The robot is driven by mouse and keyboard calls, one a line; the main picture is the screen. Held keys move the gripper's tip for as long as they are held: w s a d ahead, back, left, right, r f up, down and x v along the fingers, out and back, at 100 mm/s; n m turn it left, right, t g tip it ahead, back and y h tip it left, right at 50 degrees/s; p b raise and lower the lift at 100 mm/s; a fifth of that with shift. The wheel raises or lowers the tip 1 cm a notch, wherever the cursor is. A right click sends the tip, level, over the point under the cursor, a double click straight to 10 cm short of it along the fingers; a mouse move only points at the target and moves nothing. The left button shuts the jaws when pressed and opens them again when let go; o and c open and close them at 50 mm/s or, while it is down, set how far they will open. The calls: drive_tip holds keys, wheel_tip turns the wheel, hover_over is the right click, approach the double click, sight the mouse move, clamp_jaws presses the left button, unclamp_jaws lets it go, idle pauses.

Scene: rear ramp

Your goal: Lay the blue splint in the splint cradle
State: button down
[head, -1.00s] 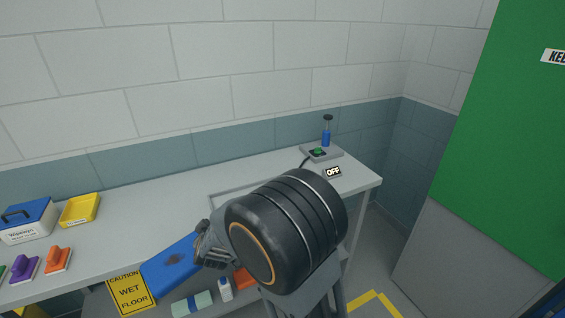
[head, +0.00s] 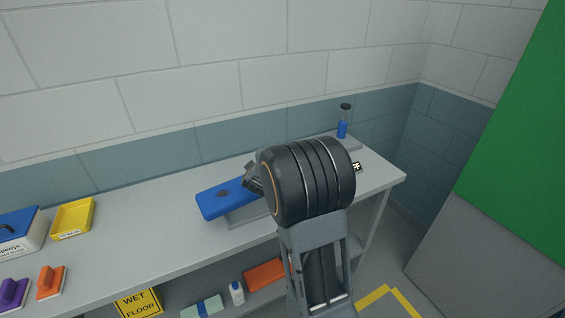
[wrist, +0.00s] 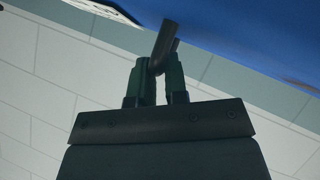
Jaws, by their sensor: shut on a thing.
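The blue splint (head: 221,200) is a long blue slab over the bench, left of my arm in the head view. In the wrist view its blue surface (wrist: 270,35) fills the upper right. My gripper (wrist: 157,72) is shut on a dark bent handle at the splint; in the head view the gripper (head: 252,177) is mostly hidden behind my wrist. A low grey frame, seemingly the splint cradle (head: 245,217), shows beneath the splint. My arm and the splint hide much of it. I cannot tell whether the splint touches it.
A yellow tray (head: 73,219), a blue-lidded box (head: 18,232) and purple and orange (head: 50,282) handled blocks stand on the bench's left. A blue plunger-like item (head: 342,128) stands at the back right. The lower shelf holds a bottle (head: 236,292) and an orange item (head: 264,274).

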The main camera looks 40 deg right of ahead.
drive_tip(key=shift+m+g+h, duration=0.4)
drive_tip(key=shift+m+h, duration=0.1)
drive_tip(key=shift+m, duration=0.1)
drive_tip(key=d, duration=1)
drive_tip(key=shift+s+d+r+b, duration=0.3)
drive_tip(key=shift+s+d+r, duration=0.05)
drive_tip(key=shift+s, duration=0.05)
drive_tip(key=shift+f+b, duration=2.1)
drive_tip(key=shift+b, duration=0.25)
drive_tip(key=shift+f+b, duration=0.2)
drive_tip(key=shift+b, duration=0.45)
drive_tip(key=shift+f+y+b, duration=0.3)
drive_tip(key=shift+y+b, duration=0.05)
drive_tip(key=shift+y, duration=0.05)
drive_tip(key=shift+f+b, duration=1.5)
drive_tip(key=shift+b, duration=0.1)
idle(0.9)
